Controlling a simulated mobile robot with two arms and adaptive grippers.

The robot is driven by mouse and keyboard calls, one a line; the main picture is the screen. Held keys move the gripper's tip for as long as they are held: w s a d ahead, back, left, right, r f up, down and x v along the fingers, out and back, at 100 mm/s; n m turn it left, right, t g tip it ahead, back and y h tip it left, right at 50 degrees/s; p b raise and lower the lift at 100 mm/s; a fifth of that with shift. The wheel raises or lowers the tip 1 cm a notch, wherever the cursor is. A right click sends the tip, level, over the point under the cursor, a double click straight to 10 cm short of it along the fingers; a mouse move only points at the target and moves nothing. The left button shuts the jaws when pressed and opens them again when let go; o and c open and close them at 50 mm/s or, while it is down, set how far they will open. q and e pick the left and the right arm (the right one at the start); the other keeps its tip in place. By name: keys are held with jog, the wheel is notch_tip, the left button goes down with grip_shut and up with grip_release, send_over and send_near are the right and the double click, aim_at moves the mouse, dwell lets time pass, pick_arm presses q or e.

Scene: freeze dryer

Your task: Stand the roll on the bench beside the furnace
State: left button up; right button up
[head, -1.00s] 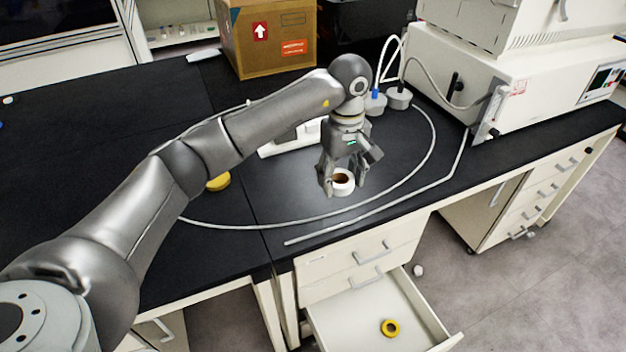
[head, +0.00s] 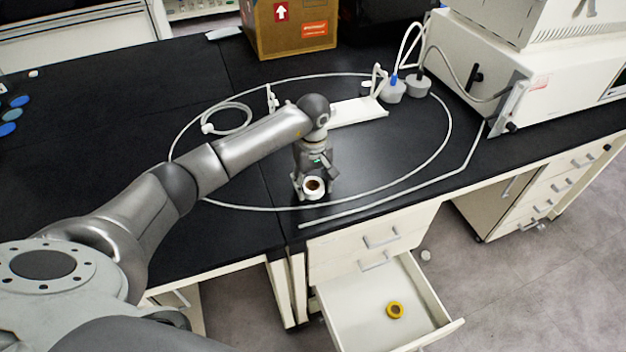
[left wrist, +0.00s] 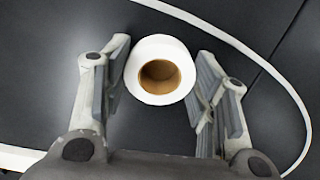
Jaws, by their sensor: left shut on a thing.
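The roll (head: 314,194) is white with a brown core. It is between the fingers of my left gripper (head: 314,182), which is shut on it, over the black bench top left of the white machines. In the left wrist view the roll (left wrist: 183,50) sits between the two finger pads with its open core facing the camera. I cannot tell whether its underside touches the bench (head: 90,110). The stacked white machine on the right (head: 550,80) is the only furnace-like unit in view. My right gripper is not in view.
A pale tube (head: 449,140) loops around the gripper on the bench. Grey-capped fittings (head: 392,92) and a white plate (head: 358,110) lie behind. A cardboard box (head: 292,35) stands at the back. The bench's left part is largely clear.

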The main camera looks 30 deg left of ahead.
aim_at(313, 185)
pick_arm(q)
jog(key=shift+f, duration=0.1)
jog(key=o, duration=0.6)
jog(key=shift+f, duration=0.1)
jog(key=shift+c, duration=0.2)
jog(key=o, duration=0.4)
jog(key=shift+o, duration=0.2)
jog(key=shift+r, duration=0.35)
notch_tip(313, 185, up, 12)
jog(key=b, duration=0.2)
jog(key=shift+f, duration=0.15)
